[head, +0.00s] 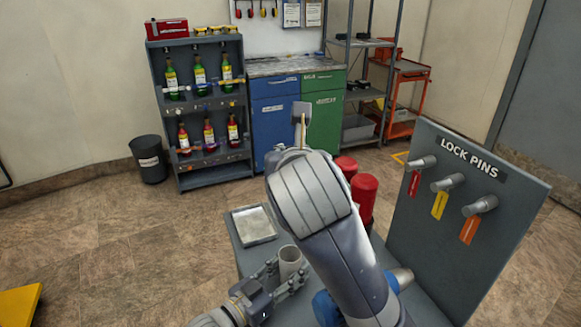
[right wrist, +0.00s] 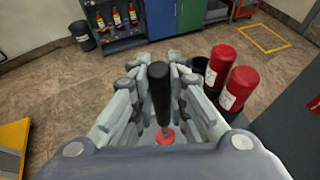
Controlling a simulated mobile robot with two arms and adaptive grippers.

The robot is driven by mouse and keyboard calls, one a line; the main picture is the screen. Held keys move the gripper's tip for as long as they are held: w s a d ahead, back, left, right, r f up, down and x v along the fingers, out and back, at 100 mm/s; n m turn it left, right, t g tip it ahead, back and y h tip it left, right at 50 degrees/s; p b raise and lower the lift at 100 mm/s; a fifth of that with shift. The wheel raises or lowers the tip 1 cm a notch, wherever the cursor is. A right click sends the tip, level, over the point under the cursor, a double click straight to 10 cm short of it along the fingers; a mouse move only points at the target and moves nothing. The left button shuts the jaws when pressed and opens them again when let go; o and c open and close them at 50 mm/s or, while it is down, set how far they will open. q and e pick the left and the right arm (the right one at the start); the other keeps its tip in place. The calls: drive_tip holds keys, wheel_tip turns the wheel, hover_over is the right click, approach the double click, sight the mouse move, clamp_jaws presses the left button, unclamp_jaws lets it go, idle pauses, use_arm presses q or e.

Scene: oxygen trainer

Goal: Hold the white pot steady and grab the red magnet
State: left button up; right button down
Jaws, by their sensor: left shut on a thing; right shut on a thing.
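The white pot (head: 290,262), greyish in this light, stands upright at the front of the bench in the head view. My left gripper (head: 283,277) is shut on its side. My right gripper (right wrist: 160,98) fills the middle of the right wrist view, its fingers closed around a black rod (right wrist: 160,85) with a red round end (right wrist: 165,135). This looks like the red magnet, with the red end towards the wrist camera. In the head view my right forearm hides most of the right gripper and what it holds.
Two red cylinders (head: 364,200) stand close beside my right arm. The lock pins board (head: 430,225) rises at the right of the bench. A shallow metal tray (head: 271,236) lies at the bench's left. A bottle rack (head: 160,125) and a bin (head: 149,160) stand farther back.

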use_arm(q)
drive_tip(key=o, duration=1.2)
drive_tip(key=shift+c, duration=0.2)
drive_tip(key=shift+a, duration=0.1)
